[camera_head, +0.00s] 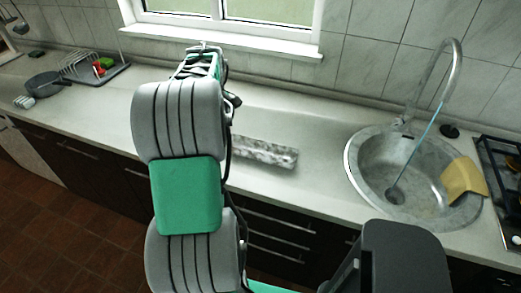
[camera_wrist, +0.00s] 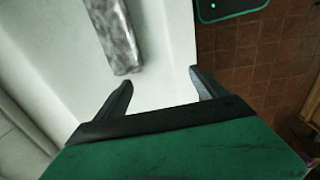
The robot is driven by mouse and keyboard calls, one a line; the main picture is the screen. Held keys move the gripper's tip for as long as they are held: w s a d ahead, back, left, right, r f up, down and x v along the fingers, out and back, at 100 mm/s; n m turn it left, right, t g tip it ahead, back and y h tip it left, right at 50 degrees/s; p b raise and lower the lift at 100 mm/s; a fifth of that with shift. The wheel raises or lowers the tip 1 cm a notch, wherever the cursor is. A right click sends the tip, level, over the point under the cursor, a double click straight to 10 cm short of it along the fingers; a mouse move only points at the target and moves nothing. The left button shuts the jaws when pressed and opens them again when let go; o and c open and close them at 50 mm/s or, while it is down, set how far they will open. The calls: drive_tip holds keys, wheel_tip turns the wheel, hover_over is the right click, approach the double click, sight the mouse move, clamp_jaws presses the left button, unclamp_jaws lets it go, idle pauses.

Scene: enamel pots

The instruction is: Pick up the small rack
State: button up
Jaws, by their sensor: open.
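A long, flat, mottled grey piece (camera_head: 265,151), which I take to be the small rack, lies on the counter in the middle of the head view. It also shows at the top of the wrist view (camera_wrist: 118,38), ahead and to the left of my fingertips. My gripper (camera_wrist: 162,81) is open, with nothing between its fingers. It is apart from the grey piece, with bare white counter between its fingers in the picture. In the head view my arm hides the gripper's fingers and may cover the left end of the piece.
A round sink (camera_head: 413,205) with a tap (camera_head: 456,75) and yellow cloth (camera_head: 463,179) is to the right, beside a hob (camera_head: 500,170). A wire dish rack (camera_head: 84,64) and dark pan (camera_head: 42,86) stand far left. The counter (camera_head: 305,117) around the grey piece is clear.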

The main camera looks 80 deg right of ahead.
approach(262, 148)
drive_tip(key=a, duration=0.2)
drive_tip(key=shift+y, duration=0.3)
drive_tip(key=f, duration=0.2)
drive_tip(key=f+p, duration=0.1)
drive_tip(key=f, duration=0.2)
drive_tip(key=f+p, duration=0.1)
drive_tip(key=f, duration=0.1)
drive_tip(key=shift+s+a+f, duration=0.15)
drive_tip(key=shift+s+f, duration=0.1)
drive_tip(key=shift+f, duration=0.05)
drive_tip(key=shift+c, duration=0.3)
drive_tip(key=c, duration=1.5)
drive_tip(key=shift+c, duration=0.2)
drive_tip(key=shift+r, duration=0.2)
